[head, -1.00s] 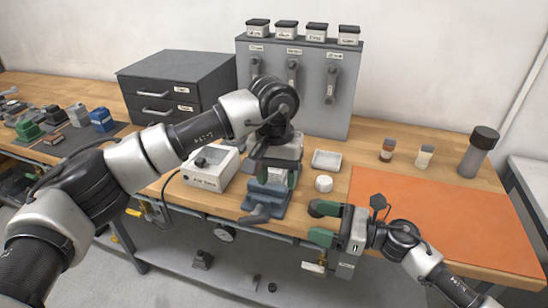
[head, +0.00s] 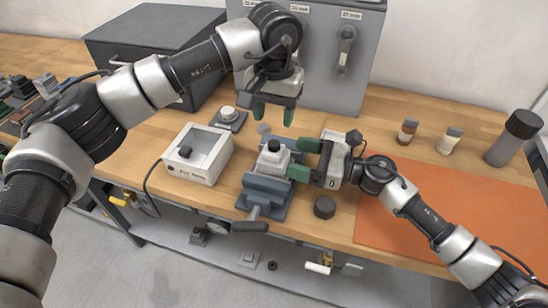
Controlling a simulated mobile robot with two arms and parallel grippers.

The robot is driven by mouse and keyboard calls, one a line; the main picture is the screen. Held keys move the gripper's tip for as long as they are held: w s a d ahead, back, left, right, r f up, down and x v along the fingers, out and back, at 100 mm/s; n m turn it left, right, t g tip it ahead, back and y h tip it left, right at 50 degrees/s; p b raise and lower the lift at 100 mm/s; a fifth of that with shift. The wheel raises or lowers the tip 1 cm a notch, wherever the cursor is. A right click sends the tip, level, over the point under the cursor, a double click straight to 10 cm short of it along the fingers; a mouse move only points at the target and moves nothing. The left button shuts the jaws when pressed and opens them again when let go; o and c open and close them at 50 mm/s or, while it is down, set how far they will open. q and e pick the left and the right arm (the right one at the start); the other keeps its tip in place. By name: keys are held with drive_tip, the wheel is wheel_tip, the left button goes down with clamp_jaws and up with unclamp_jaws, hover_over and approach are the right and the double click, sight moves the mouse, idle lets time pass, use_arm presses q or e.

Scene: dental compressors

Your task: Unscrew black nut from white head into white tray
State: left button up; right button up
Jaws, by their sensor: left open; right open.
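The white head (head: 272,161) stands upright in the blue-grey vise (head: 262,194), with the black nut (head: 274,146) on top. My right gripper (head: 303,159) is open just right of the head, its green fingertips pointing left toward it. I cannot tell whether they touch it. My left gripper (head: 274,114) is open and empty above and behind the vise, fingertips pointing down.
A white box (head: 198,153) stands left of the vise. A dark round puck (head: 325,207) lies at the front right. An orange mat (head: 425,208) covers the right side, with small bottles (head: 406,131) behind it. Grey drawers (head: 150,45) and a grey panel (head: 345,70) stand at the back.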

sight(283, 152)
use_arm(q)
drive_tip(key=shift+w+f, duration=0.2)
drive_tip(key=shift+w, duration=0.2)
use_arm(e)
drive_tip(key=x, duration=0.5)
drive_tip(key=shift+w+d+f, duration=0.15)
drive_tip(key=shift+w, duration=0.15)
use_arm(q)
drive_tip(key=shift+s+r, duration=0.1)
drive_tip(key=shift+s, duration=0.1)
use_arm(e)
drive_tip(key=shift+x, duration=0.75)
use_arm(q)
drive_tip(key=shift+w, duration=0.1)
